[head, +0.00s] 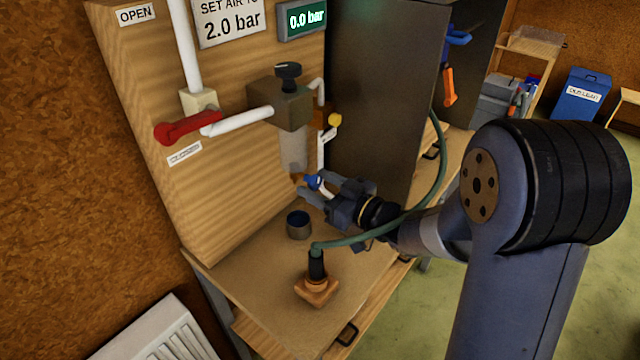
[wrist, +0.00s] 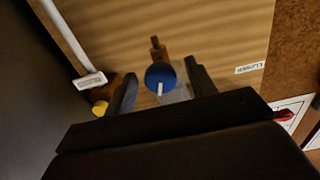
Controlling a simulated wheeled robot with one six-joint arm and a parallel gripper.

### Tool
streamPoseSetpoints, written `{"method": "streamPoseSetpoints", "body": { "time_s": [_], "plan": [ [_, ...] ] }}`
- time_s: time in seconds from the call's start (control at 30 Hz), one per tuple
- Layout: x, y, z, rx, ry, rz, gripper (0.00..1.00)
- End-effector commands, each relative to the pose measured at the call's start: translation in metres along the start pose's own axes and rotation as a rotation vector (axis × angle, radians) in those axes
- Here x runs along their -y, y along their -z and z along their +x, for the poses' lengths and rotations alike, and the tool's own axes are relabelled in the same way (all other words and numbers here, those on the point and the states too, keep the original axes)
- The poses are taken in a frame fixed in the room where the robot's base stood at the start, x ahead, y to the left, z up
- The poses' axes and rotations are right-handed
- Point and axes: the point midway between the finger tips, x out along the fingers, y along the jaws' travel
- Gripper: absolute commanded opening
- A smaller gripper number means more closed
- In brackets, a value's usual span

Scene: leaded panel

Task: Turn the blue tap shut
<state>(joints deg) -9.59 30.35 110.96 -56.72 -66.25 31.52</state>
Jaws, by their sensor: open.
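The blue tap (head: 313,181) sits below the clear bowl of the regulator on the wooden panel. In the wrist view its round blue knob (wrist: 160,76) with a white line shows between the two fingers. My gripper (head: 323,189) is open at the tap, one finger on each side of the knob, with gaps visible on both sides. In the wrist view my gripper (wrist: 160,88) has its fingertips about level with the knob. Whether a finger touches the tap in depth I cannot tell.
A red lever (head: 188,127), a yellow knob (head: 335,120) and white pipes are on the panel. A dark cup (head: 298,224) and an orange-based tool (head: 317,288) with a green hose stand on the bench below. A dark cabinet (head: 385,90) stands right of the panel.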

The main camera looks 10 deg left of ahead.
Motion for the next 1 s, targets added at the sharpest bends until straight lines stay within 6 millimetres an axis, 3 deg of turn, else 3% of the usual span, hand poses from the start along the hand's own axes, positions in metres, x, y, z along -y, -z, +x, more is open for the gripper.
{"method": "streamPoseSetpoints", "body": {
  "time_s": [0.13, 0.63, 1.0],
  "plan": [
    [-0.0001, 0.0, -0.0002, 0.0, 0.0, 0.0, 0.51],
    [-0.0001, 0.0002, -0.0005, 0.0, 0.0, 0.0, 0.1],
    [0.0001, 0.0014, -0.0005, 0.0, 0.001, 0.064, 0.1]
  ]
}}
